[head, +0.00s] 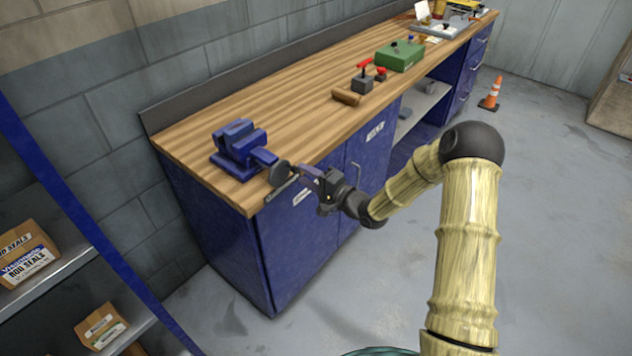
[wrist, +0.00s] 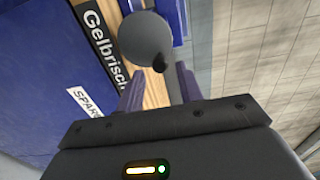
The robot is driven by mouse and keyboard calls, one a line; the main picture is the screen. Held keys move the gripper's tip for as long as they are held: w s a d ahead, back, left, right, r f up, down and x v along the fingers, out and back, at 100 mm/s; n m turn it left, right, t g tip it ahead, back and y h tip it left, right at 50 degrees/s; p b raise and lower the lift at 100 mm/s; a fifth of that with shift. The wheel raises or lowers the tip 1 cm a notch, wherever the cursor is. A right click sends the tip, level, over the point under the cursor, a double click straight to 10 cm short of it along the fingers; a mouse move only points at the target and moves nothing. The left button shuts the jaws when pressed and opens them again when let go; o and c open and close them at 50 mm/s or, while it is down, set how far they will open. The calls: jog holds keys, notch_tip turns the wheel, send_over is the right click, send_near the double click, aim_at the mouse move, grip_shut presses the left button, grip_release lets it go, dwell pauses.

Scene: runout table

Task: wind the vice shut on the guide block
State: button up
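The blue vice (head: 238,143) is mounted at the near left corner of the wooden bench top. Its round grey handwheel (head: 279,173) sticks out past the bench's front edge. In the wrist view the handwheel (wrist: 143,36) shows face-on, with a small dark knob (wrist: 160,63) at its rim. My gripper (head: 304,171) is level with the wheel, just to its right. In the wrist view its two fingers (wrist: 157,70) are apart, with the knob between or just beyond their tips; contact cannot be told. I cannot make out a guide block in the vice jaws.
On the bench top (head: 290,110) lie a wooden piece (head: 346,97), a red-handled clamp (head: 363,78) and a green box (head: 400,56). Blue cabinet doors stand below my gripper. A shelf with cartons (head: 28,258) is at the left. Floor to the right is open, with an orange cone (head: 491,94).

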jog(key=shift+x, duration=1.15)
jog(key=shift+f+n+b, duration=0.15)
jog(key=shift+n+b, duration=0.55)
jog(key=n+b, duration=0.2)
jog(key=n, duration=0.1)
jog(key=shift+f+n+b, duration=0.1)
jog(key=shift+n+b, duration=0.2)
jog(key=shift+b, duration=0.1)
jog(key=shift+n+b, duration=0.55)
jog(key=shift+n, duration=0.35)
jog(key=shift+r, duration=0.3)
